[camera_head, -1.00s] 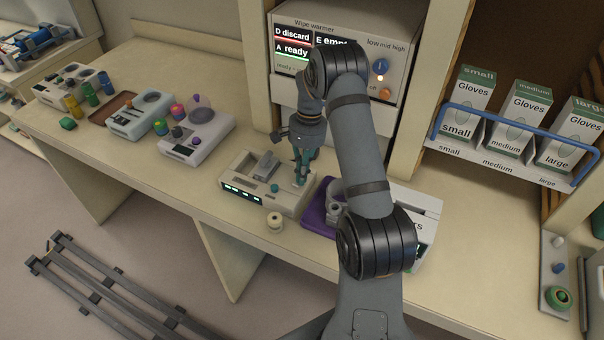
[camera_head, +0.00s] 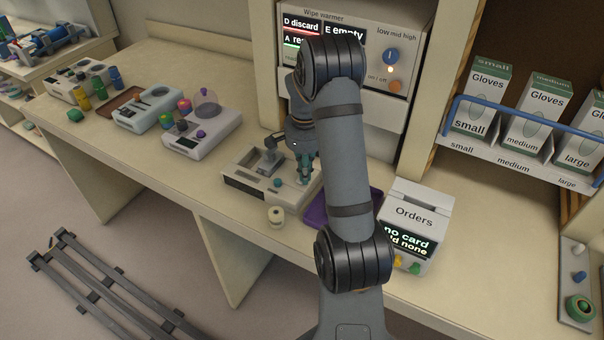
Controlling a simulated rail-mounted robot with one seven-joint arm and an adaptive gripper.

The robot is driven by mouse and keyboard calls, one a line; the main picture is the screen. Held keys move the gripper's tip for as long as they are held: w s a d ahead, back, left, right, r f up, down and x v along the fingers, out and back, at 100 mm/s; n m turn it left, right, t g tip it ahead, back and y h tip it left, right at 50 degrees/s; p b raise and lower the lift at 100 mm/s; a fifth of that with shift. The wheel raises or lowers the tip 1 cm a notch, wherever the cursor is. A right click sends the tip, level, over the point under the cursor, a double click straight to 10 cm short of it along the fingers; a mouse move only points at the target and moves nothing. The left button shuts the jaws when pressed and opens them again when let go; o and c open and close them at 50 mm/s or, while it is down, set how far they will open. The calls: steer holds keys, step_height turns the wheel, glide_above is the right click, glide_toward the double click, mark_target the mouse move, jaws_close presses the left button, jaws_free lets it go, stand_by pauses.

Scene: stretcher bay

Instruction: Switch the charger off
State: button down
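The charger, a pale box (camera_head: 240,170) with a grey block in one bay and a teal round knob on top, stands on the bench in the middle. The display strip on its front is dark. My gripper (camera_head: 305,181) points down over the charger's right end, its teal fingertips close to the top surface. I cannot tell whether they touch it, nor how far apart they are. The arm and fingers hide part of the charger's right end, and I cannot make out a switch there.
A small cream spool (camera_head: 276,216) stands just in front of the charger. Other devices (camera_head: 200,135) stand to the left. The wipe warmer (camera_head: 392,32) rises behind.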

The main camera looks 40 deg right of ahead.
steer(key=shift+f, duration=0.15)
steer(key=shift+w+d, duration=0.15)
steer(key=shift+d, duration=0.25)
steer(key=shift+w+d, duration=0.1)
steer(key=shift+d, duration=0.2)
steer(key=shift+p, duration=0.35)
step_height(320, 180, up, 14)
steer(key=p, duration=0.1)
steer(key=shift+a+r+p, duration=0.2)
steer(key=shift+a+p, duration=0.1)
steer(key=shift+p, duration=0.1)
steer(key=c, duration=2.5)
jaws_free()
steer(key=shift+c, duration=0.2)
